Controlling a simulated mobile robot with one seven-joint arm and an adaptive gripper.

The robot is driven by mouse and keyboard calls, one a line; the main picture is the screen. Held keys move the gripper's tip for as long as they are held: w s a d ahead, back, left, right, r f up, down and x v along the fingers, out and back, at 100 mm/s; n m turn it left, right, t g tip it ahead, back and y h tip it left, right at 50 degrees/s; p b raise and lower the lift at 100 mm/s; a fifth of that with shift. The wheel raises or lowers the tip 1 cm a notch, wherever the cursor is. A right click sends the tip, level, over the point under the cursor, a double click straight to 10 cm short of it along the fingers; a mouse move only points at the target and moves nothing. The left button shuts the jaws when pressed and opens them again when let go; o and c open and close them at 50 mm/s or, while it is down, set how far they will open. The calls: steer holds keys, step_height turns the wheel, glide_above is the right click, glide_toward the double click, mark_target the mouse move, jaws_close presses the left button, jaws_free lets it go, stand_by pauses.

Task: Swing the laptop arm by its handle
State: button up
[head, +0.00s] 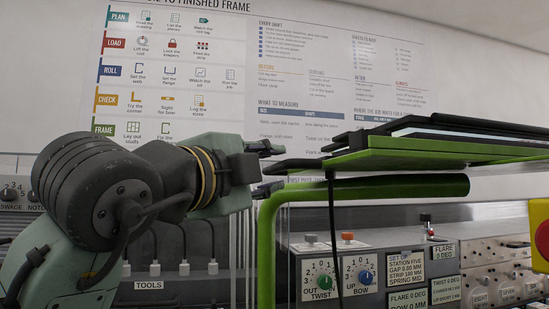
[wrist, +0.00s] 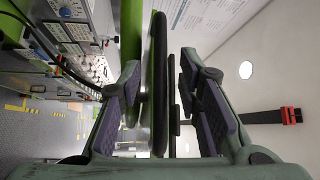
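The laptop arm is a bright green bent tube (head: 268,245) that rises and turns right under a flat green tray (head: 430,155). A thin dark laptop (head: 450,130) lies on the tray. Contact cannot be told.
A black cable (head: 333,235) hangs from the tray. Behind stand control panels with knobs (head: 335,275) and labels. A red button on a yellow box (head: 543,240) is at the right edge. A printed wall chart (head: 270,70) fills the back. Open floor (wrist: 45,130) shows in the wrist view.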

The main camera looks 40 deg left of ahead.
steer(key=shift+x, duration=1.2)
steer(key=shift+c, duration=0.5)
steer(key=shift+f, duration=0.1)
jaws_close()
